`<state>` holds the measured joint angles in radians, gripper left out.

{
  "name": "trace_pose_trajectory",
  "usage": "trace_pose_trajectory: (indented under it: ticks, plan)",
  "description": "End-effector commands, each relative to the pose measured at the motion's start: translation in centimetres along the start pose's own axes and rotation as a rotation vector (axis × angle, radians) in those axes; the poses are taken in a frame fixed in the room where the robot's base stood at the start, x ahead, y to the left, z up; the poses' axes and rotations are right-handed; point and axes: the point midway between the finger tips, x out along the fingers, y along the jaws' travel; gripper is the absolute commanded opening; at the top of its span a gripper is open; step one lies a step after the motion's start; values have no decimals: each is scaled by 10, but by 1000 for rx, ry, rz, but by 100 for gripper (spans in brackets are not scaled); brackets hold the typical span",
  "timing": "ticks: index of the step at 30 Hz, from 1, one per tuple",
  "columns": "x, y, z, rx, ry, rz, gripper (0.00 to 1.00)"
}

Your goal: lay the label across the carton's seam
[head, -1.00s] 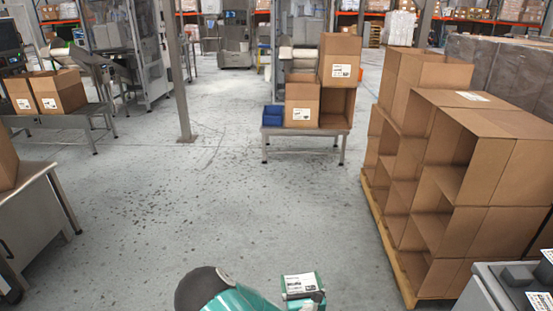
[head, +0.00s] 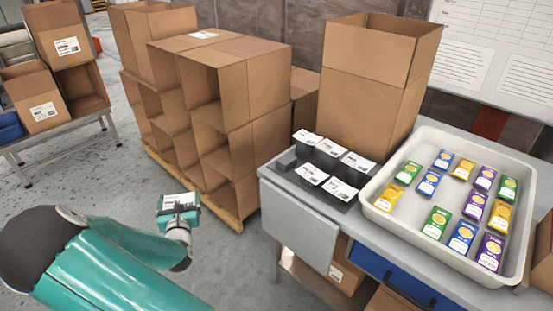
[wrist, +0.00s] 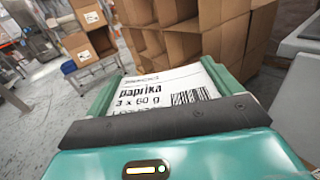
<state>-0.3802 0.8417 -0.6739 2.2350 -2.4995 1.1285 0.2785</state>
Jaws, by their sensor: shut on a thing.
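My gripper (head: 179,212) is shut on a white label (head: 178,200), out over the floor to the left of the bench. In the wrist view the label (wrist: 165,92) reads "paprika 3 x 60 g" with a barcode, and lies between the two green fingers. A tall open carton (head: 375,85) stands at the back of the bench (head: 300,205), right of my gripper and well apart from it. Its top flaps stand up. I cannot make out its seam from here.
Several labels sit on dark holders (head: 335,172) at the bench's left end, in front of the carton. A white tray (head: 378,218) of coloured packets fills the right side. Stacked open cartons (head: 235,85) on a pallet (head: 228,215) stand behind my gripper.

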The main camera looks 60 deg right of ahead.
Motion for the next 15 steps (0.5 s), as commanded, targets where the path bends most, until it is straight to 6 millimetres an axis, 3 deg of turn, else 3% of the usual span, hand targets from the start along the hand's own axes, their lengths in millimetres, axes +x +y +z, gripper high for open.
trace_pose_trajectory:
  ticks: [1,6,15]
  plan:
    - [10,-23,12,7,-3,-73,69]
    - [31,-98,43,7,-2,-305,69]
    - [36,-240,89,4,-1,-698,69]
